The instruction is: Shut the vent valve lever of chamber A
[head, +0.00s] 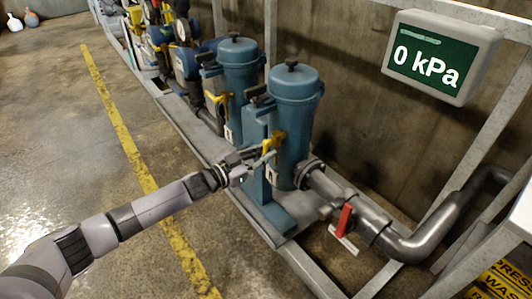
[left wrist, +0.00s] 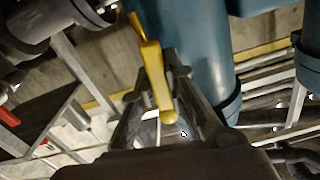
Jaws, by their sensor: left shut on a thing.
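My left gripper (head: 262,158) reaches in from the left to the front chamber, a blue cylinder (head: 292,105) with a partly hidden letter plate. A yellow lever (head: 267,146) sits on this chamber's front at the gripper's fingertips. In the left wrist view the yellow lever (left wrist: 154,72) runs down between the two fingers of the gripper (left wrist: 160,95), which is shut on it. Its rounded end sticks out toward the camera. My right gripper is not in view.
A second blue chamber (head: 238,75) with its own yellow lever (head: 218,98) stands behind. A red-handled valve (head: 344,220) is on the grey pipe (head: 375,222) at right. A display (head: 440,55) reads 0 kPa.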

